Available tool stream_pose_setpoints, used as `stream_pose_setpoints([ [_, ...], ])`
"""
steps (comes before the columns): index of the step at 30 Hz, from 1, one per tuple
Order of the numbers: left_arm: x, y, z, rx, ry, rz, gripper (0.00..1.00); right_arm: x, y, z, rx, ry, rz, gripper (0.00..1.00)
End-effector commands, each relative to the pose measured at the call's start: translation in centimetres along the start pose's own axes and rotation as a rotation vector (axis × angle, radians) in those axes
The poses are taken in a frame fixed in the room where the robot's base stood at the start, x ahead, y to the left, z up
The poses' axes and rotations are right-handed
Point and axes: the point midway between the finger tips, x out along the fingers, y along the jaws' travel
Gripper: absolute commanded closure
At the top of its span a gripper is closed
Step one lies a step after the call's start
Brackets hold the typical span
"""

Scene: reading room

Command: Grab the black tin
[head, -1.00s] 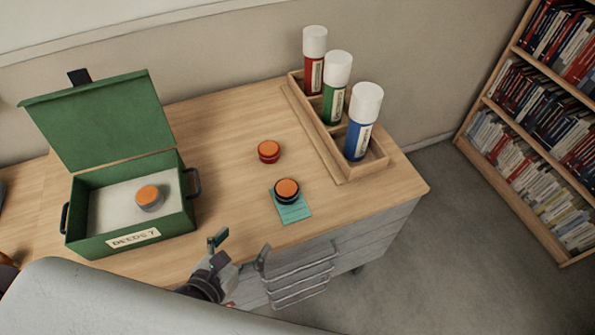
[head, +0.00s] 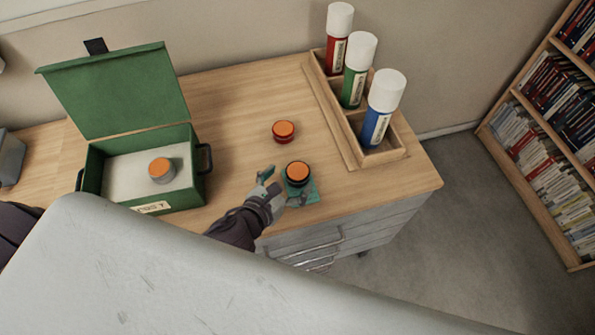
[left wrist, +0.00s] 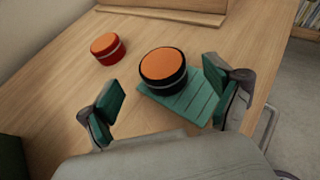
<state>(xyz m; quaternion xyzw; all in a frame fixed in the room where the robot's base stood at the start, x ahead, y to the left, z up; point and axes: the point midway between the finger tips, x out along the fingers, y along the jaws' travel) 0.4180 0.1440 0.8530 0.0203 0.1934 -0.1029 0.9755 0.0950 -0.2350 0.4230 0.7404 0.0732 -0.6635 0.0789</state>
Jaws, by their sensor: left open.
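The black tin (head: 298,174) is a short round tin with an orange lid, standing upright on a teal slatted mat near the table's front edge. It also shows in the left wrist view (left wrist: 164,76). My left gripper (head: 282,188) is open and empty at the near side of the tin, apart from it. In the left wrist view its two teal-padded fingers (left wrist: 165,108) are spread wide, with the tin beyond and between them. The teal mat (left wrist: 190,98) lies partly under the tin. My right gripper is not in view.
A red tin (head: 284,131) stands behind the black one. A green box (head: 190,195) with its lid up holds a grey tin (head: 161,170) at left. A wooden rack (head: 345,147) holds red, green and blue canisters at back right. A bookcase (head: 535,130) stands right.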

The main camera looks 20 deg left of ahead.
Motion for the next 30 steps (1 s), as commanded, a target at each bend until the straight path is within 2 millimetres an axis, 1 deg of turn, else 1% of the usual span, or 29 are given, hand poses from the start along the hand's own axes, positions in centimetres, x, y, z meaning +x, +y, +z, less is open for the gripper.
stream_pose_setpoints([
  [1, 0.8, -0.1, 0.4, -0.003, -0.002, 0.002, 0.1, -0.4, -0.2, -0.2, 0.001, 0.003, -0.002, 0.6],
  [3, 1.9, -0.2, 0.3, -0.001, -0.001, 0.001, 0.1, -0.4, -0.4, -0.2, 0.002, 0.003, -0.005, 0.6],
  [6, 2.8, -0.2, 0.2, -0.001, 0.0, 0.001, 0.1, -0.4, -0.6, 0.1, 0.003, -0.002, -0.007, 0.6],
  [9, 3.2, -0.2, 0.1, 0.0, 0.001, 0.0, 0.1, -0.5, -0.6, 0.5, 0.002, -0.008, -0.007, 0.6],
  [14, 3.1, -0.2, 0.1, 0.0, 0.001, 0.0, 0.1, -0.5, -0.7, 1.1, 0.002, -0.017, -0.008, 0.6],
  [15, 3.1, -0.2, 0.1, 0.0, 0.001, 0.0, 0.13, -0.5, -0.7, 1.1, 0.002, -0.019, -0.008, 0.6],
  [17, 3.1, -0.2, 0.1, 0.0, 0.001, 0.0, 0.23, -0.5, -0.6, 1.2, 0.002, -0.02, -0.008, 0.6],
  [24, 3.1, -0.2, 0.1, 0.0, 0.001, 0.0, 0.63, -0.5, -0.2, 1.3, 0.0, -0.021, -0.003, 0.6],
  [26, 3.1, -0.2, 0.1, 0.0, 0.001, 0.0, 0.73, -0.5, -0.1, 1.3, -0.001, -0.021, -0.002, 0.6],
  [27, 3.1, -0.2, 0.2, 0.0, 0.0, 0.0, 0.77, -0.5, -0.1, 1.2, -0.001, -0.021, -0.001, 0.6],
  [30, 3.1, -0.2, 0.2, 0.0, 0.0, 0.0, 0.77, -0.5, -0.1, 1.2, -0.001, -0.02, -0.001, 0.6],
])
